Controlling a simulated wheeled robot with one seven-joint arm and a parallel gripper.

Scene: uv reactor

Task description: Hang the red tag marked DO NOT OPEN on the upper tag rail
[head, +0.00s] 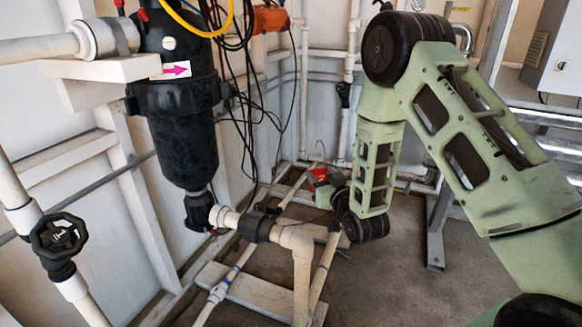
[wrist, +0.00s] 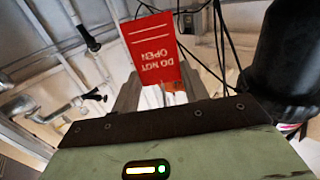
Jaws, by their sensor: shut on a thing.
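The red tag (wrist: 158,45) with white DO NOT OPEN lettering shows upside down in the wrist view. My gripper (wrist: 158,88) is shut on the tag's lower part in that picture, with a grey finger on each side. In the head view my gripper (head: 322,190) is low, near the back wall, beyond the white pipework. A small red patch of the tag (head: 318,174) shows there beside it. I cannot pick out the upper tag rail for certain in either view.
A black cylindrical vessel (head: 172,125) with pipes stands at the left, and a black handwheel valve (head: 58,236) is at lower left. Black cables (head: 247,95) hang between the vessel and the gripper. Grey floor at the centre right is open.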

